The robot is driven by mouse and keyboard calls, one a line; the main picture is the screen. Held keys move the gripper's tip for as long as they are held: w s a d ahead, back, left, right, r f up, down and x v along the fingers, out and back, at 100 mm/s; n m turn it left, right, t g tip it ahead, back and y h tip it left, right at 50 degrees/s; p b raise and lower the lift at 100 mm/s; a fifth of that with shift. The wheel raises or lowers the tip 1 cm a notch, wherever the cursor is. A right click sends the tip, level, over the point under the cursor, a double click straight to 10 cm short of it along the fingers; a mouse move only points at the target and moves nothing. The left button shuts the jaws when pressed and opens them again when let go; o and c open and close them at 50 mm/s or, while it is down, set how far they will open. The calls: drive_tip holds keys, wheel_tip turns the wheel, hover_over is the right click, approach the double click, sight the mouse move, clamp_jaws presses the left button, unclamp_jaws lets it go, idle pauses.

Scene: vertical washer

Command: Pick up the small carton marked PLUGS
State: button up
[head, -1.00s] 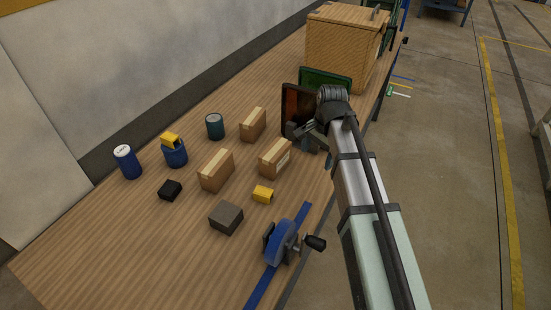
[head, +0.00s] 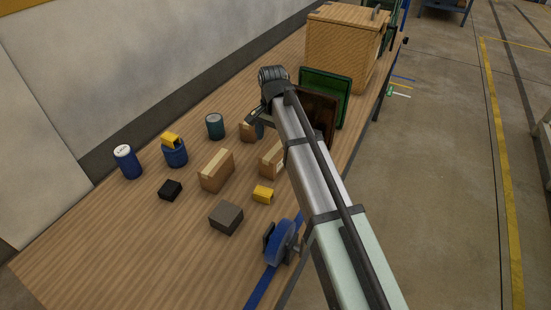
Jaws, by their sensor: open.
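Three small brown cartons with pale tape stand on the wooden bench. One carton (head: 216,171) is in full view in the middle. A second carton (head: 270,160) is partly behind my arm. The third carton (head: 246,133) is at the back, partly covered by my gripper. I cannot read any marking on them, so I cannot tell which says PLUGS. My gripper (head: 254,121) is open, over or beside the back carton in the picture. Its fingertips are small, and contact cannot be made out.
A teal can (head: 215,126) stands left of the back carton. A blue can (head: 174,155) has a yellow block (head: 170,139) on it. Another yellow block (head: 263,194), a grey block (head: 226,217) and a blue clamp (head: 280,243) are nearer. Green (head: 328,93) and brown bins stand behind my arm.

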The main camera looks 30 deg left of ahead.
sight(276, 149)
drive_tip(key=shift+w+d+f, duration=0.1)
drive_tip(key=shift+d+f, duration=0.1)
drive_tip(key=shift+f, duration=1.65)
drive_tip(key=shift+d+f, duration=0.2)
drive_tip(key=shift+f, duration=1.6)
drive_tip(key=c, duration=1.2)
